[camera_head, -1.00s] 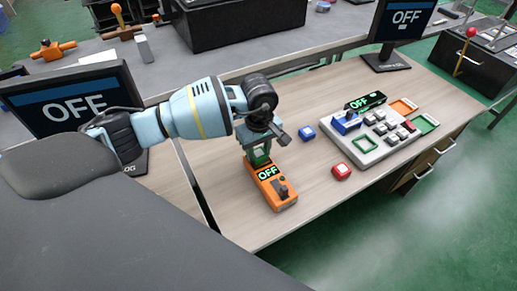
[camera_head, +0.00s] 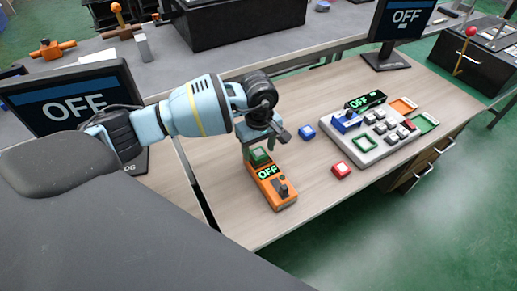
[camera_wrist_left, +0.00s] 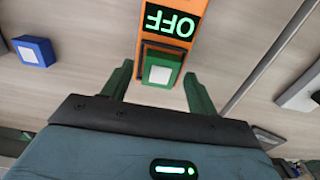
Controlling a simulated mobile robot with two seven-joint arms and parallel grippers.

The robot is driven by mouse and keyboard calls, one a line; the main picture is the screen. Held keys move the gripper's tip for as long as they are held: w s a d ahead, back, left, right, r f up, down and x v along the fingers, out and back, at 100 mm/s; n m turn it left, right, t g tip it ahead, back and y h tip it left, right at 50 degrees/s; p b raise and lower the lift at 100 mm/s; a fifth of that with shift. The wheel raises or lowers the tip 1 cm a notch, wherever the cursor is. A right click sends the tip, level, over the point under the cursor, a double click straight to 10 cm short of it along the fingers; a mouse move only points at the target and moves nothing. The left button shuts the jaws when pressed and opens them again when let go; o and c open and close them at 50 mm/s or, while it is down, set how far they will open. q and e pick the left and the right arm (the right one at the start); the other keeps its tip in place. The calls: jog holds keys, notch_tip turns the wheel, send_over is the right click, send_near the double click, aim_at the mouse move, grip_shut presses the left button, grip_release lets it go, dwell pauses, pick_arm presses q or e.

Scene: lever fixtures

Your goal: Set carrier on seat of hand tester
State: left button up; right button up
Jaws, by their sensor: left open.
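The orange hand tester (camera_head: 283,199) lies on the wooden table, its small screen reading OFF. A green carrier with a pale square top (camera_head: 260,157) sits at the tester's far end, on the seat; in the left wrist view the carrier (camera_wrist_left: 160,72) looks square to the tester (camera_wrist_left: 176,46). My left gripper (camera_head: 260,150) is over that end, pointing down. In the left wrist view the left gripper (camera_wrist_left: 158,90) is open, with one green finger on each side of the carrier and gaps between. The carrier's underside is hidden. My right gripper is out of view.
A blue block (camera_head: 307,132) and a red block (camera_head: 341,170) lie right of the tester. Beyond them stands a grey key panel (camera_head: 372,152) with a green-framed square. A monitor (camera_head: 387,56) stands at the back. The table front is clear.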

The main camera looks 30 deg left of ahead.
aim_at(259, 153)
pick_arm(q)
notch_tip(259, 153, up, 12)
jog(key=shift+f, duration=0.25)
